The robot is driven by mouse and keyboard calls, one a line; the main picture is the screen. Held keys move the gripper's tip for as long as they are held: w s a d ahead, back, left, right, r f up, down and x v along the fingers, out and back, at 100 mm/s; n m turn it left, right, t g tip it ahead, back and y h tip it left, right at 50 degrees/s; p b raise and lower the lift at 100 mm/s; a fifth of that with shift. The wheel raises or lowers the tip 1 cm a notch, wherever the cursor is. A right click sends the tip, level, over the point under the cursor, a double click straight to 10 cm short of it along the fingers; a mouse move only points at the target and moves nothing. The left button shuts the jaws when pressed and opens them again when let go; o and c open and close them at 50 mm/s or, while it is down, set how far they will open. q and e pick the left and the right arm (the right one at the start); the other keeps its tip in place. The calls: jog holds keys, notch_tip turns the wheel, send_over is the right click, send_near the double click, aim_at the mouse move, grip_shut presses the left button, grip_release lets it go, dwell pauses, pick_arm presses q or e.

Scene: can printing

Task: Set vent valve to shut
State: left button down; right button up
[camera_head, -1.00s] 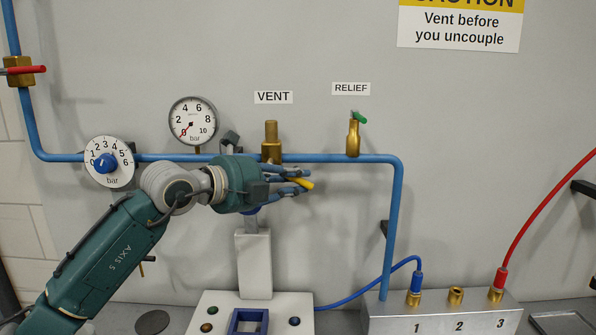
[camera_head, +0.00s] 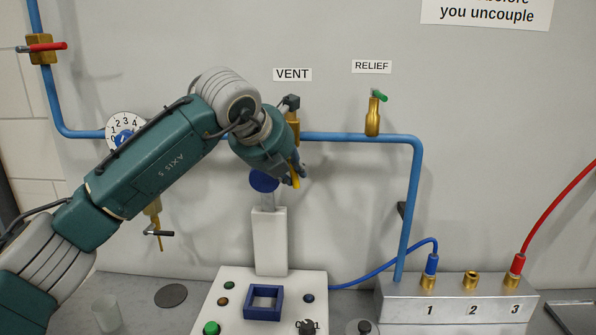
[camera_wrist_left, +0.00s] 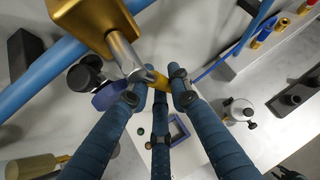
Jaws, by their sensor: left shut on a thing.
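The brass vent valve (camera_head: 292,128) sits on the blue pipe under the VENT label (camera_head: 292,75), partly hidden by my left arm. Its yellow lever (camera_head: 295,184) points nearly straight down. My left gripper (camera_head: 298,174) is at this lever. In the left wrist view, the valve's brass body (camera_wrist_left: 88,22), its silver stem (camera_wrist_left: 123,52) and the yellow lever grip (camera_wrist_left: 158,80) show. My left gripper's blue fingers (camera_wrist_left: 158,92) are shut around the grip there. My right gripper is in neither view.
A blue disc on a white post (camera_head: 269,240) stands just below the gripper. The relief valve (camera_head: 373,118) with a green lever is to the right. A manifold block (camera_head: 455,300) with hoses stands lower right. My arm covers the pressure gauge and part of the dial (camera_head: 122,130).

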pick_arm(q)
jog(key=shift+a+f+m+y, duration=0.15)
jog(key=shift+a+m+y, duration=0.25)
jog(key=shift+a+y, duration=0.25)
jog(key=c, duration=1.8)
grip_release()
jog(key=shift+c, duration=0.2)
jog(key=v, duration=1.2)
jog(key=shift+d, duration=0.1)
